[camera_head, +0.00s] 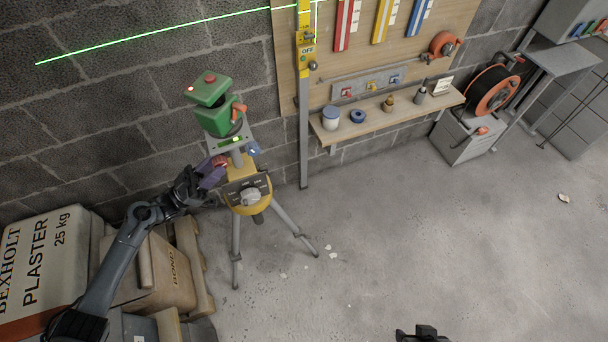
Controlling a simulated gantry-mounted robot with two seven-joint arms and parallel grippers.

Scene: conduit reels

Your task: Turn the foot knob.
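A green laser level (216,115) stands on a tripod (237,240) with a yellow head (234,170). Knobs show below the level: a red one (221,161) at left and a blue one (254,149) at right. A grey knob (250,197) sits on the dark dial panel at the front. I cannot tell which is the foot knob. My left gripper (212,172) has purplish fingers right at the red knob; whether they touch or grip it is too small to tell. My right gripper (424,333) shows only partly at the bottom edge, far from the tripod.
Plaster bags (42,262) and a stacked tan bag (160,280) lie under my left arm. A wooden shelf (400,110) with small jars and a pegboard are on the wall. A cable reel (492,92) stands at right. The floor at centre right is mostly clear.

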